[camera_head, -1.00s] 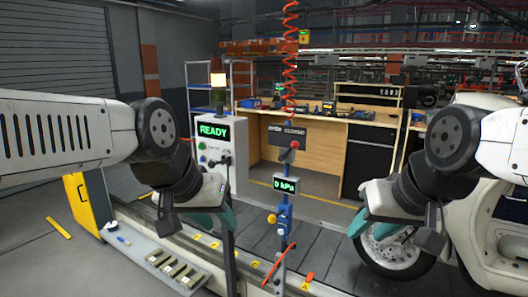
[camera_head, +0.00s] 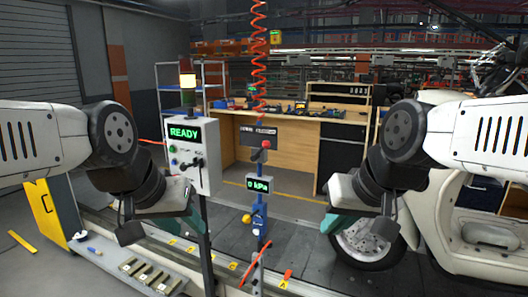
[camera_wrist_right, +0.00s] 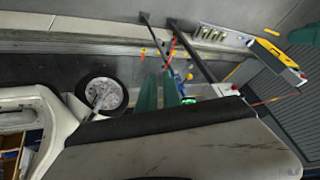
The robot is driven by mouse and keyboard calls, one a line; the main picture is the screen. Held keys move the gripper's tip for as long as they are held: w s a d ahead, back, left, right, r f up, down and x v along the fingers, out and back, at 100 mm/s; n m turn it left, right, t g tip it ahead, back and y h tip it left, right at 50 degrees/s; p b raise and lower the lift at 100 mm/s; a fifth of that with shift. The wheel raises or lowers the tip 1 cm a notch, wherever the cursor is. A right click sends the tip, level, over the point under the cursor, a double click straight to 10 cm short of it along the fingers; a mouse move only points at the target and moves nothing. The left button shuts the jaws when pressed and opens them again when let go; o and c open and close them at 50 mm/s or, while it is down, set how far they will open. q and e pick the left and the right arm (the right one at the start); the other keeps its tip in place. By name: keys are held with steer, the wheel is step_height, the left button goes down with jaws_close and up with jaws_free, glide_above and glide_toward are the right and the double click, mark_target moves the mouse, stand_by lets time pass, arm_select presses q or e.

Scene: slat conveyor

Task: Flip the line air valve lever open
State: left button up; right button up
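A post on the conveyor's near side carries a 0 kPa display (camera_head: 259,184), a blue valve body (camera_head: 259,218) with a yellow knob (camera_head: 247,218), and a red knob (camera_head: 265,144) above. A red lever (camera_head: 255,264) slants up to the right at the post's foot; it looks like the air valve lever. My left gripper (camera_head: 190,217), teal-fingered, is left of the post, apart from it, and looks open and empty. My right gripper (camera_head: 340,222) is right of the post, in front of the scooter wheel. In the right wrist view its teal fingers (camera_wrist_right: 160,92) stand apart, empty.
A control box (camera_head: 190,155) reading READY stands left of the post. A white scooter (camera_head: 450,235) is at the right on the slat conveyor (camera_head: 302,235). A tray with metal blocks (camera_head: 143,272) lies front left. A workbench (camera_head: 290,152) stands behind.

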steer(key=w+a+m+y, duration=0.1)
steer(key=a+m, duration=0.1)
steer(key=w+a+m+g+y, duration=0.1)
steer(key=m, duration=0.2)
steer(key=w+a+m+g+y, duration=0.1)
steer(key=w+a+m+y, duration=0.1)
steer(key=m, duration=0.1)
steer(key=shift+a+f, duration=0.3)
steer(key=shift+f, duration=0.05)
jaws_close()
steer(key=w+d+r+m+t+y, duration=0.1)
steer(key=w+d+m+t+y, duration=0.1)
steer(key=w+m, duration=0.9)
steer(key=w+d+r+m+t+y, duration=0.1)
steer(key=w+d+m+t+y, duration=0.2)
steer(key=w+m, duration=0.8)
steer(key=shift+w+d+r+m+t, duration=0.15)
steer(key=shift+w+d+m+t, duration=0.2)
steer(key=shift+t, duration=0.75)
steer(key=shift+a, duration=0.15)
glide_toward(261, 151)
steer(key=x, duration=0.2)
steer(key=shift+w+a+r, duration=0.1)
steer(key=shift+w+a, duration=0.3)
steer(key=shift+w, duration=0.45)
